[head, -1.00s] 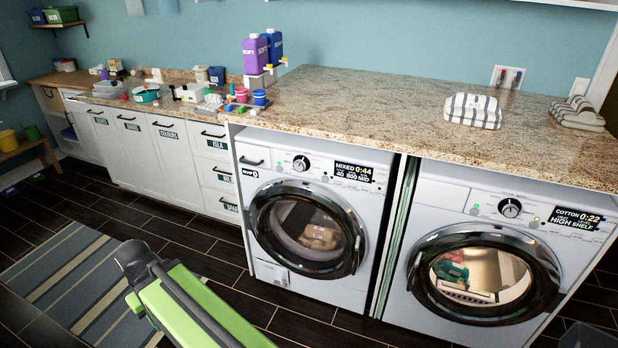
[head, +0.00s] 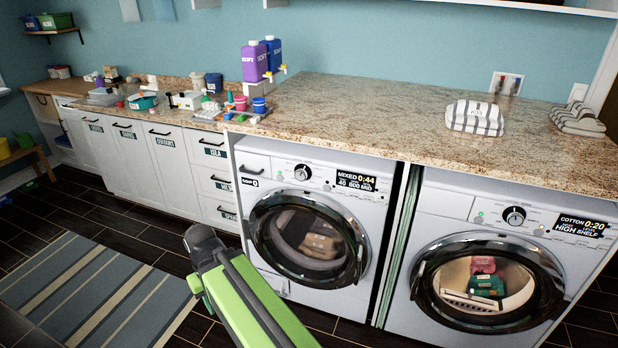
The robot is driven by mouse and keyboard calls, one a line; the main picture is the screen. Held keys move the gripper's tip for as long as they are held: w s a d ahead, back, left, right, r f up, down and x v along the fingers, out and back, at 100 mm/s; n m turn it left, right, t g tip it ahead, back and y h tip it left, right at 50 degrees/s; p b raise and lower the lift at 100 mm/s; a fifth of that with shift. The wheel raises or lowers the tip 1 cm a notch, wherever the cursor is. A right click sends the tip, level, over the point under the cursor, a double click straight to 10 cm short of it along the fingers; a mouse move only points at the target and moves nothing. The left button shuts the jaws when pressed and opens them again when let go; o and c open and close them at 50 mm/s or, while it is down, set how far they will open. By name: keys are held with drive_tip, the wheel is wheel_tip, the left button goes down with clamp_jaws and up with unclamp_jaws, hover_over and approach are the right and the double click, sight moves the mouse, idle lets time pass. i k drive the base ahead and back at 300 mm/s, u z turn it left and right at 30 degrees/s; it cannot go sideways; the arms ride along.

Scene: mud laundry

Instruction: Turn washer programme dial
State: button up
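The left machine (head: 308,225) is a white front loader with a dark round door. Its display (head: 356,181) reads MIXED 0:44, with 40 and 800 MID below. Its programme dial (head: 303,173) is a round dark knob with a silver rim, left of the display. The dial is unobstructed. Folded brownish cloth shows through the door glass. A green link of my arm with a dark joint at its end stands in front of this machine, at its lower left. My gripper cannot be made out in the head view.
The right machine (head: 480,250) shows COTTON 0:20 and has its own dial (head: 515,216). A granite counter (head: 380,115) overhangs both machines. It bears purple and blue bottles (head: 255,62) and striped towels (head: 475,118). A striped rug (head: 90,290) lies on the dark floor.

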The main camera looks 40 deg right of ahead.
sight(303, 172)
drive_tip(key=z, duration=0.1)
drive_tip(key=i, duration=1)
drive_tip(key=u, duration=0.05)
